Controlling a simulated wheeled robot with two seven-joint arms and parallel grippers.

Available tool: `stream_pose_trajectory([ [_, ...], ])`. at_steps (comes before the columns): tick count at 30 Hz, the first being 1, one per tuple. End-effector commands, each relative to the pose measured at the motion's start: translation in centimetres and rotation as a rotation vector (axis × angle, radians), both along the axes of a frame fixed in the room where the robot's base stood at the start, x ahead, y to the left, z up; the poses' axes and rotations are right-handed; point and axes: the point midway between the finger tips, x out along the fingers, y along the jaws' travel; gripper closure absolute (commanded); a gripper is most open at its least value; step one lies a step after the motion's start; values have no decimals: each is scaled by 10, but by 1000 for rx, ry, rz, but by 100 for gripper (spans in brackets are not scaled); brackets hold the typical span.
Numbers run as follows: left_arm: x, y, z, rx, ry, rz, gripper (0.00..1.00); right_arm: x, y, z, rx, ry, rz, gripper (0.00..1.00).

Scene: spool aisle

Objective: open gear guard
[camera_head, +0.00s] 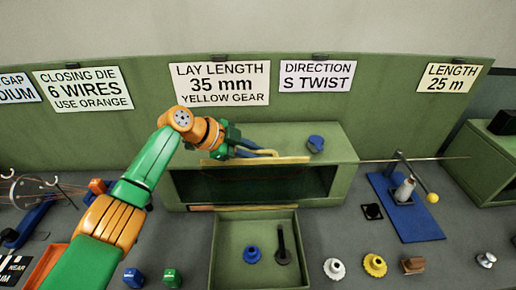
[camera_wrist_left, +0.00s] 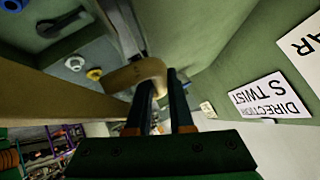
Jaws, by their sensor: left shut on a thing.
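The gear guard (camera_head: 255,183) looks like a dark, see-through front panel on a long green housing (camera_head: 340,148). A tan bar (camera_head: 285,160) runs along the housing's top front edge. My left gripper (camera_head: 268,152) is at this bar, reaching in from the upper left. In the left wrist view, my left gripper (camera_wrist_left: 163,82) is shut on a curved tan handle (camera_wrist_left: 130,74) beside a long tan beam (camera_wrist_left: 60,95). The fingers hide part of the handle. How far the guard stands open, I cannot tell. My right gripper is not in view.
A green tray (camera_head: 228,262) in front holds a blue gear (camera_head: 251,254) and a dark tool (camera_head: 282,245). White (camera_head: 334,268) and yellow (camera_head: 374,265) gears lie right of it. A blue knob (camera_head: 316,143) sits on the housing. A blue stand (camera_head: 408,212) is at right.

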Motion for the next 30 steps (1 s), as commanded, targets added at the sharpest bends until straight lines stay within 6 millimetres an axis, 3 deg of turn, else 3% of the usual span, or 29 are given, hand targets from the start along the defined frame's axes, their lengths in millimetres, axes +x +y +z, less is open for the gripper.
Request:
stream_pose_trajectory([
  [11,-1,1,-4,6,11,0,100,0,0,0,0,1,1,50],
  [12,-1,1,-4,6,11,0,72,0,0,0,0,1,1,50],
  [15,-1,1,-4,5,10,1,50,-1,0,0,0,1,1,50],
  [24,-1,4,-1,2,5,1,50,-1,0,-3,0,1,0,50],
  [30,-11,33,20,3,3,2,50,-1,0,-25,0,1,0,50],
])
